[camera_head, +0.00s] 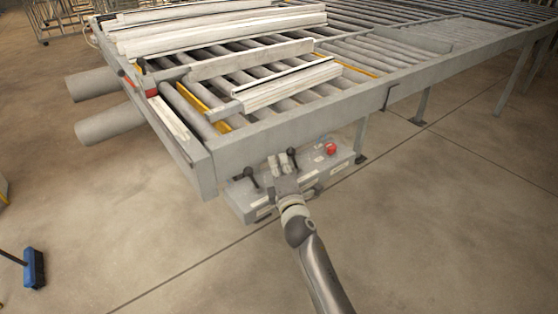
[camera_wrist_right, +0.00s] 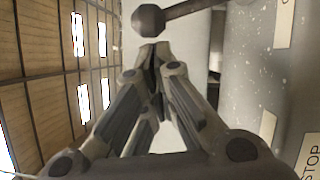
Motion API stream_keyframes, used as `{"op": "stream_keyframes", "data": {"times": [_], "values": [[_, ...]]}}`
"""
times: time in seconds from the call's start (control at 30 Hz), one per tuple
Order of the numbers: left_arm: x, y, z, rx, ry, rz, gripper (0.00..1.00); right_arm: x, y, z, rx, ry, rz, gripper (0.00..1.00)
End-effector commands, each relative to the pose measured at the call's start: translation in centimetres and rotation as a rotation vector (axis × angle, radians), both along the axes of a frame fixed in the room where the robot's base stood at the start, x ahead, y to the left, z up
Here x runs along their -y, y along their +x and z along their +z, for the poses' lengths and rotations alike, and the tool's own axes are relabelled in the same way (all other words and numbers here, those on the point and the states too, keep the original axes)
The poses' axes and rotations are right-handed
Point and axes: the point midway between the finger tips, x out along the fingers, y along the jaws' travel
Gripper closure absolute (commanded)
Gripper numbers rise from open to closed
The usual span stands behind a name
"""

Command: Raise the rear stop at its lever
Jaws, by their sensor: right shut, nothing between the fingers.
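A grey control box (camera_head: 252,203) hangs below the front edge of the roller table. Two dark levers with ball knobs stand on it, a left lever (camera_head: 250,175) and a right lever (camera_head: 292,155). I cannot read which one belongs to the rear stop. My right gripper (camera_head: 278,163) is over the box, between the two levers. In the right wrist view my right gripper (camera_wrist_right: 154,52) is shut and empty, its fingertips close to a dark lever knob (camera_wrist_right: 148,20). Whether they touch the knob I cannot tell. My left gripper is not in view.
A red button (camera_head: 331,148) sits on the right part of the box. The roller table (camera_head: 300,126) overhangs behind it and carries several pale profiles (camera_head: 290,84). A label with "STOP" (camera_wrist_right: 311,160) shows in the wrist view. The floor in front is free.

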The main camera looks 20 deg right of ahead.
Motion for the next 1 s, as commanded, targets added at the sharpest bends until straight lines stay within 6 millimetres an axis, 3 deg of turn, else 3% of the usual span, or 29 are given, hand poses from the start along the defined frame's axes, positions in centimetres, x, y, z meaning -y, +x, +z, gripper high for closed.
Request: {"op": "stream_keyframes", "data": {"times": [0.37,1.0], "values": [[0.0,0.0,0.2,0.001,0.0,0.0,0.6,0.1,0.0,0.1,-0.002,0.004,0.0,1.0],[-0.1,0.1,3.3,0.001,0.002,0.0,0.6,0.9,0.3,1.2,-0.041,0.109,-0.001,1.0]]}}
